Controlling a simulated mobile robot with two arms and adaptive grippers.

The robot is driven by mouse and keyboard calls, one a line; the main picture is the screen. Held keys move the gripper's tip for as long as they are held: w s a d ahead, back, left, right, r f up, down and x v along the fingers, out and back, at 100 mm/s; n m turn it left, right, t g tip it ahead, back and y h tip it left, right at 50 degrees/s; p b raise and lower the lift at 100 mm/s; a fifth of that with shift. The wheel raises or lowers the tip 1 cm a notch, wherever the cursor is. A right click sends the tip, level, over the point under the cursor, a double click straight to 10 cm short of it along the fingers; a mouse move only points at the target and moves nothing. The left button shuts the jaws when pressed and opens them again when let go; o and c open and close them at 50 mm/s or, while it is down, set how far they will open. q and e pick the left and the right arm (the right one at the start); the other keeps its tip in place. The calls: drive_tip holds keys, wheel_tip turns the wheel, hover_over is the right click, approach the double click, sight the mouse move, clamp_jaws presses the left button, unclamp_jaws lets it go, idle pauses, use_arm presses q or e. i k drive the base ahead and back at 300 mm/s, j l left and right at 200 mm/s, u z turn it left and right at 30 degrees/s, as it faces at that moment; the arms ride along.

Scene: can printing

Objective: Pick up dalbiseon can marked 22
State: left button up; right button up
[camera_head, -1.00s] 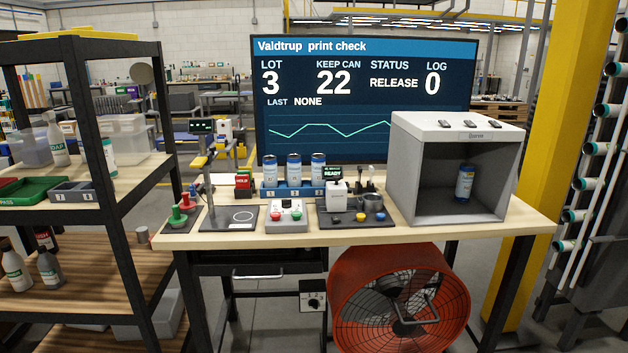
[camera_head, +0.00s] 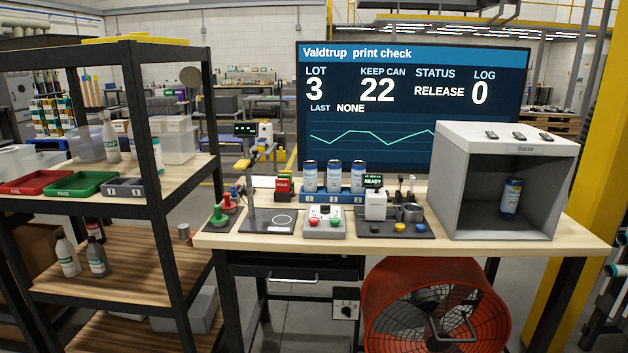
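Three blue-and-silver cans stand upright side by side in a blue rack at the back of the workbench: the left can (camera_head: 310,177), the middle can (camera_head: 334,177) and the right can (camera_head: 358,177). The rack (camera_head: 333,197) has small number plates on its front. A similar blue can (camera_head: 511,196) stands inside the open grey box (camera_head: 449,190) on the right. The can markings are too small to read. The screen (camera_head: 413,105) reads "KEEP CAN 22", lot 3, status RELEASE. Neither of my grippers is in view.
A shelf unit with red (camera_head: 36,180) and green (camera_head: 80,184) trays stands left. An orange fan (camera_head: 437,310) is below.

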sight(309, 167)
drive_tip(key=i+j+z, duration=0.25)
drive_tip(key=i+j, duration=0.35)
drive_tip(key=i+j+z, duration=0.25)
drive_tip(key=i+j, duration=0.25)
drive_tip(key=j, duration=0.2)
